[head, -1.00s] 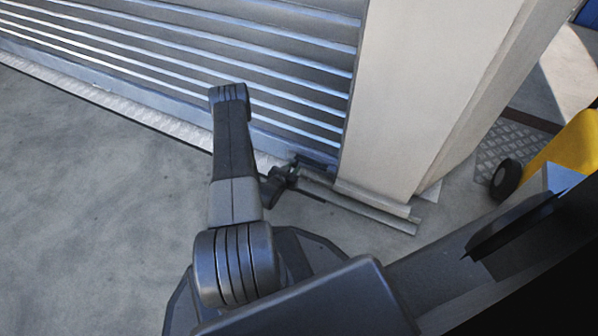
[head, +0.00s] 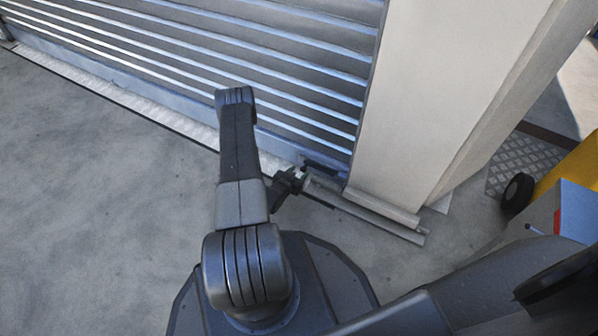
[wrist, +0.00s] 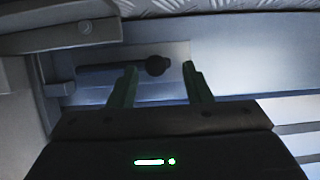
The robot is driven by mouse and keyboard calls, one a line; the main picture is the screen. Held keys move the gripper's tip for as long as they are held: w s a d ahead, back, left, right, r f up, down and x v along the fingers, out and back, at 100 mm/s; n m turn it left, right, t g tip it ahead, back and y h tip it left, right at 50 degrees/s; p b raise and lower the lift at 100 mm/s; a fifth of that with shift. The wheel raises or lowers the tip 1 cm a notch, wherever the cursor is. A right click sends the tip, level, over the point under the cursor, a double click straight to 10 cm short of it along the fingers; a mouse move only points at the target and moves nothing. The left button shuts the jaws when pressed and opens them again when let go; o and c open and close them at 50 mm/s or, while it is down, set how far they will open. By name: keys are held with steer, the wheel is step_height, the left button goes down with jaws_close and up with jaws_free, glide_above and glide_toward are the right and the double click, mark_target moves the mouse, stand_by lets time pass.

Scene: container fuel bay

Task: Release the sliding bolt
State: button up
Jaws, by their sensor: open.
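The sliding bolt (wrist: 108,70) is a dark bar with a round knob (wrist: 157,66) at its end. It lies on a pale plate at the foot of the roller shutter, and in the head view it shows only as a small dark shape (head: 322,169) beside the post. My gripper (wrist: 161,67) is open in the wrist view, its two greenish fingers apart. The knob appears between the fingertips, nearer the left one; whether the fingers reach its depth I cannot tell. In the head view my gripper (head: 298,176) is small and partly hidden by its wrist.
The slatted roller shutter (head: 200,50) fills the back. A pale post (head: 440,100) stands right of the bolt, with a metal rail (head: 380,222) along the floor at its foot. A yellow wheeled object (head: 570,165) is at far right. The concrete floor (head: 90,180) at left is clear.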

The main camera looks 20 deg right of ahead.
steer(key=p+v, duration=0.3)
steer(key=v, duration=0.9)
steer(key=shift+a+p, duration=0.2)
steer(key=shift+p, duration=0.2)
steer(key=shift+r, duration=0.1)
steer(key=b+x, duration=0.1)
steer(key=x, duration=0.3)
steer(key=b+x, duration=0.2)
steer(key=x, duration=0.3)
steer(key=s+d+b+x, duration=0.1)
steer(key=x, duration=0.3)
steer(key=shift+w+d+f+b, duration=0.2)
steer(key=shift+d+b, duration=0.05)
steer(key=shift+b, duration=0.15)
steer(key=shift+s+d, duration=0.2)
